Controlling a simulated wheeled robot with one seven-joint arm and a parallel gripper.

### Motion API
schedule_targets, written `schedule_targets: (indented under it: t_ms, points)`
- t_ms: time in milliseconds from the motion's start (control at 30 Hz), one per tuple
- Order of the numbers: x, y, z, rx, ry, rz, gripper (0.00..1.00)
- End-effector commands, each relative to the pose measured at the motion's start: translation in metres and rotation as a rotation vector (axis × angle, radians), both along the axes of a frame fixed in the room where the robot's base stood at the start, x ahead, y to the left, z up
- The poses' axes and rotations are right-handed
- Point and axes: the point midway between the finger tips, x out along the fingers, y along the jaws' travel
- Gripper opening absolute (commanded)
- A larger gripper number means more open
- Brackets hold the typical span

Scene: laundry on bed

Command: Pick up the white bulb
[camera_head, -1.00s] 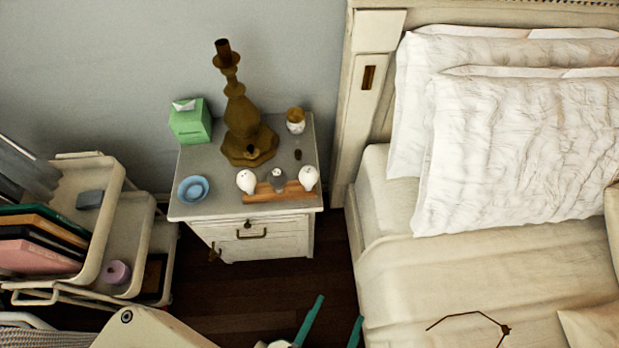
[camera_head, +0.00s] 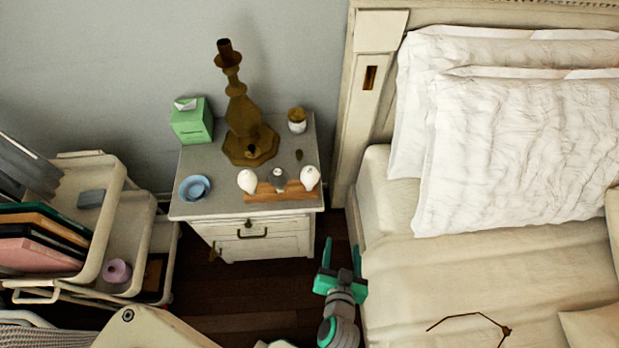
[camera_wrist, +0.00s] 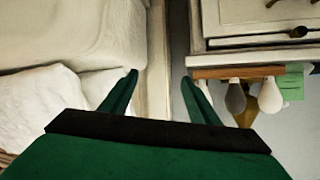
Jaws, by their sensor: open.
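Two white bulbs stand on a wooden holder (camera_head: 265,197) at the front of the nightstand, one at its left end (camera_head: 247,182) and one at its right end (camera_head: 310,178). A greyer bulb (camera_head: 279,180) stands between them. In the wrist view the bulbs point downward from the holder (camera_wrist: 225,73); a white bulb (camera_wrist: 270,97) and the greyer one (camera_wrist: 236,98) show clearly, and the third is partly hidden by a finger. My gripper (camera_head: 341,257) is open and empty, in front of and right of the nightstand, beside the bed; its fingers also show in the wrist view (camera_wrist: 160,77).
The nightstand (camera_head: 228,208) also carries a brown lamp base (camera_head: 243,120), a green tissue box (camera_head: 191,121), a blue bowl (camera_head: 194,188) and a small jar (camera_head: 297,120). The bed (camera_head: 480,270) and its headboard post stand close on the right. A cart (camera_head: 110,240) stands left.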

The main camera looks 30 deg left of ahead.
Motion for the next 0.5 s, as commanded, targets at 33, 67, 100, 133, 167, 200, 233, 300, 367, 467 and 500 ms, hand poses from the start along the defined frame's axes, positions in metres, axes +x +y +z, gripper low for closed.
schedule_targets:
  t_ms: [33, 67, 100, 133, 167, 200, 233, 300, 367, 467, 500]
  points:
    - [0.018, 0.011, 0.003, 0.015, 0.0, 0.039, 0.55]
    - [0.026, 0.018, 0.004, 0.024, 0.004, 0.064, 0.55]
    - [0.036, 0.027, 0.006, 0.035, 0.01, 0.1, 0.55]
    - [0.044, 0.034, 0.007, 0.044, 0.013, 0.126, 0.55]
    - [0.051, 0.041, 0.01, 0.052, 0.015, 0.154, 0.55]
    - [0.061, 0.051, 0.014, 0.063, 0.017, 0.192, 0.55]
    - [0.068, 0.059, 0.017, 0.072, 0.018, 0.222, 0.55]
    - [0.083, 0.077, 0.027, 0.089, 0.015, 0.293, 0.55]
    - [0.093, 0.091, 0.037, 0.103, 0.012, 0.352, 0.55]
    - [0.105, 0.111, 0.052, 0.121, 0.003, 0.439, 0.55]
    - [0.108, 0.117, 0.057, 0.125, -0.001, 0.467, 0.55]
